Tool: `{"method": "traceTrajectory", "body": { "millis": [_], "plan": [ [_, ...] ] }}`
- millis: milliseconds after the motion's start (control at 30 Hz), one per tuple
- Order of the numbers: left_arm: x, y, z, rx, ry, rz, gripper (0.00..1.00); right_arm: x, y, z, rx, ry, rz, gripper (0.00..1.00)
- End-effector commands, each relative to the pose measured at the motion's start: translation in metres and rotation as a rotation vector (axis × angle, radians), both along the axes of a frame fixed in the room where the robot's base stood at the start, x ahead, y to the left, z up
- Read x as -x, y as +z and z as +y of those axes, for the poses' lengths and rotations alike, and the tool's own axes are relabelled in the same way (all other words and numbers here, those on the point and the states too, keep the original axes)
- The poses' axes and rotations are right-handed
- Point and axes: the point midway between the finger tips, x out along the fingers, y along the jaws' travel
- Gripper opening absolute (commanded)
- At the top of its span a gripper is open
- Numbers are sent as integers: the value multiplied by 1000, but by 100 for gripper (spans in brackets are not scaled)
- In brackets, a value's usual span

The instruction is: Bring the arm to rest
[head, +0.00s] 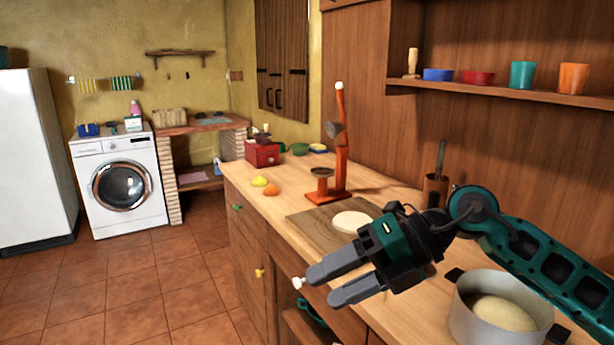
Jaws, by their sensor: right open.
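My right gripper (320,283) is open and empty. Its grey fingers point left and stand out near the front edge of the wooden counter (232,175). My right arm (535,255) comes in from the right, above the counter and behind a steel pot. The gripper body hides part of the counter and of the drawer front below it. My left arm and left gripper do not show.
A steel pot (466,318) with pale content stands at the lower right, close to my arm. A pale round disc (352,221) lies on a brown board (312,226). A red-orange press (341,145) stands behind. Floor (120,295) at left is clear.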

Motion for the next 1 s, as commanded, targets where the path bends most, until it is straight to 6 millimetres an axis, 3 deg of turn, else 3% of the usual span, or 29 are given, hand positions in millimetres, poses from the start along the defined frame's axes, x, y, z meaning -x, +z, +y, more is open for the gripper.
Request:
{"method": "traceTrajectory", "body": {
  "millis": [100, 233, 367, 533, 667, 767, 867, 1000],
  "plan": [
    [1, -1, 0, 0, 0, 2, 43, 18, 0, 31, -290, -18, 128, 55],
    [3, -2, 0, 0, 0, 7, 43, 21, 5, 43, -584, -118, 269, 55],
    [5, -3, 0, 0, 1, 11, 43, 12, 1, 36, -839, -290, 421, 55],
    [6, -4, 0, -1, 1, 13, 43, -7, -32, 6, -1084, -593, 626, 55],
    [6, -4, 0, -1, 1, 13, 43, -13, -82, -27, -1204, -880, 796, 55],
    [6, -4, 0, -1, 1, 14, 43, -6, -137, -56, -1252, -1136, 939, 55],
    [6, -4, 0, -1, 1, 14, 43, 16, -198, -84, -1251, -1403, 1084, 55],
    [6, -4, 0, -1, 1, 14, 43, 66, -273, -114, -1185, -1728, 1268, 55]
  ]
}}
